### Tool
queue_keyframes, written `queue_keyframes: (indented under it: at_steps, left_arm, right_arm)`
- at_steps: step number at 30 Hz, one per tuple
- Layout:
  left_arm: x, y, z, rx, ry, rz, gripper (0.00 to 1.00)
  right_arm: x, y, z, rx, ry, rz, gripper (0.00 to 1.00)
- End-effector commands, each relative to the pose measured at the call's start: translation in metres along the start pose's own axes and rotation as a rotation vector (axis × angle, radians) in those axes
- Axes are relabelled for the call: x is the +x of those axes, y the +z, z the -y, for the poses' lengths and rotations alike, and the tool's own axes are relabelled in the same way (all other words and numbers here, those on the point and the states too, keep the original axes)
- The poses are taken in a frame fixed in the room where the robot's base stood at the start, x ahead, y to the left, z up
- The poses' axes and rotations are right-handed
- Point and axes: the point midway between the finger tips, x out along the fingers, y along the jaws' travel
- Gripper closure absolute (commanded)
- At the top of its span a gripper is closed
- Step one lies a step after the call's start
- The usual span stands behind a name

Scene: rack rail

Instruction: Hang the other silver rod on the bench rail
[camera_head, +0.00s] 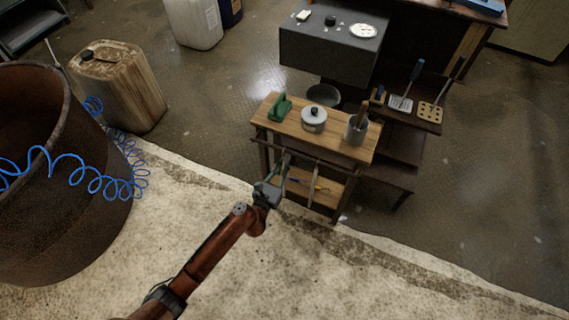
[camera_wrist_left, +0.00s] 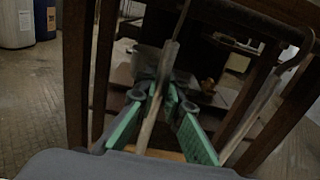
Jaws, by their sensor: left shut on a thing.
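The small wooden bench (camera_head: 335,137) stands beyond my left gripper (camera_head: 284,174), which is at its front left. The gripper's green-padded fingers (camera_wrist_left: 172,97) are shut on a thin silver rod (camera_wrist_left: 169,55). In the wrist view the rod runs upright with a slight tilt, passing above and below the fingers. Another thin silver rod (camera_head: 315,178) hangs at the bench front, and it shows at the right of the wrist view (camera_wrist_left: 252,118). The bench rail is too small to make out clearly. I cannot tell whether the held rod touches it. My right gripper is out of view.
On the bench top are a green object (camera_head: 281,107), a lidded pot (camera_head: 314,119) and a grey cup (camera_head: 356,130). A yellow-and-blue tool (camera_head: 320,187) shows low at the front. A dark side table (camera_head: 405,118) adjoins at right. A rusty drum (camera_head: 60,235) stands left.

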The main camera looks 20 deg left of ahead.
Motion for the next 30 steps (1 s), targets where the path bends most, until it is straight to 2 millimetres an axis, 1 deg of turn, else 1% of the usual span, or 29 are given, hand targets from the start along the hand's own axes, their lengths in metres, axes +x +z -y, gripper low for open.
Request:
queue_keyframes:
  at_steps: [5,6,14,23,26,30]
  left_arm:
    - [0.0,-0.003,0.0,0.0,0.0,0.0,1.0]
    - [0.0,-0.002,0.0,0.001,0.0,0.0,0.88]
    - [0.0,-0.002,0.0,0.0,0.0,0.0,0.71]
    - [-0.002,-0.003,0.0,0.0,0.0,-0.001,0.71]
    - [-0.011,-0.004,-0.001,0.0,0.001,-0.002,0.71]
    - [-0.035,-0.004,0.0,0.0,0.001,-0.003,0.71]
  right_arm:
    - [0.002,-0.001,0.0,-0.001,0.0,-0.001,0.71]
    - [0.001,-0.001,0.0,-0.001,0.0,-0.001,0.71]
    - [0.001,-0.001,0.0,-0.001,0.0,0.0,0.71]
    - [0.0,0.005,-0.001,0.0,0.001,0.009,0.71]
    - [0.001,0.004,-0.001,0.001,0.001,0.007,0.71]
    - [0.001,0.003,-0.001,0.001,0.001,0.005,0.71]
